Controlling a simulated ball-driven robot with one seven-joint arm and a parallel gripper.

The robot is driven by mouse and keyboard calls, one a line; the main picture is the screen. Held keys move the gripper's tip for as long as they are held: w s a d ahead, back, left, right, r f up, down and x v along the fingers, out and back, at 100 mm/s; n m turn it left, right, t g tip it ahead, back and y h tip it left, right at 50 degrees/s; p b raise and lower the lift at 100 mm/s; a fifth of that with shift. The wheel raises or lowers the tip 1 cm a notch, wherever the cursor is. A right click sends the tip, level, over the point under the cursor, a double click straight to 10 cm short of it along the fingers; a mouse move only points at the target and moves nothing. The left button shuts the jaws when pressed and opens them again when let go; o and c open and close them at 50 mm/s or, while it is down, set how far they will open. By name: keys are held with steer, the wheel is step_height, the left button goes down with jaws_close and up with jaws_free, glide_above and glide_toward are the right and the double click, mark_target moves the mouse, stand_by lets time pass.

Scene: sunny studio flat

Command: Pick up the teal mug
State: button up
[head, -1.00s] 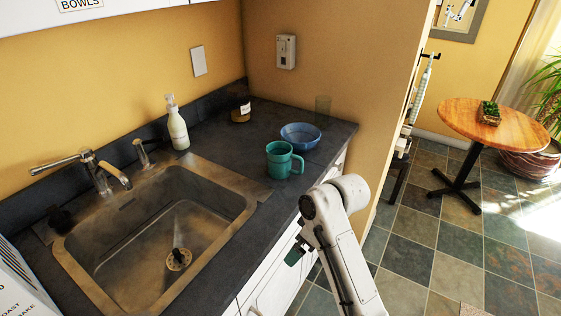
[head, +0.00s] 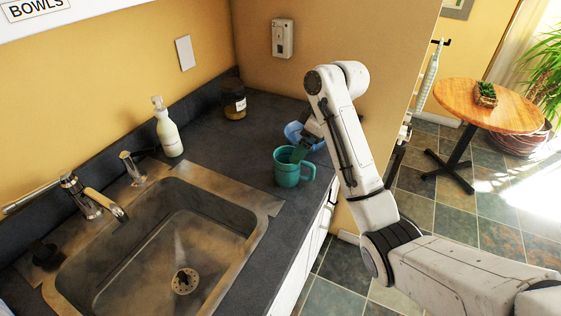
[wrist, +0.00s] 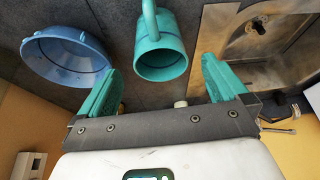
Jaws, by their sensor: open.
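The teal mug (head: 287,172) stands upright on the dark counter, between the sink and the blue bowl, with its handle to the right in the head view. In the wrist view the mug (wrist: 160,62) shows its open rim, with the handle at the top, between and beyond my two teal fingertips. My gripper (wrist: 160,85) is open and empty. In the head view one of its fingers (head: 300,153) shows over the mug's rim, partly in front of the blue bowl; I cannot tell whether it touches the mug.
The blue bowl (wrist: 65,58) sits close beside the mug. The metal sink (head: 240,225) lies to the left. A white soap bottle (head: 167,130) and a dark jar (head: 235,103) stand towards the back wall.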

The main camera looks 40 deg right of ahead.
mark_target(288, 165)
steer(key=x, duration=0.5)
steer(key=shift+w+p, duration=0.3)
steer(key=shift+p+x, duration=0.7)
steer(key=shift+x, duration=2.05)
steer(key=shift+s, duration=0.1)
steer(key=shift+c, duration=0.5)
steer(key=c, duration=1)
steer(key=shift+r, duration=0.1)
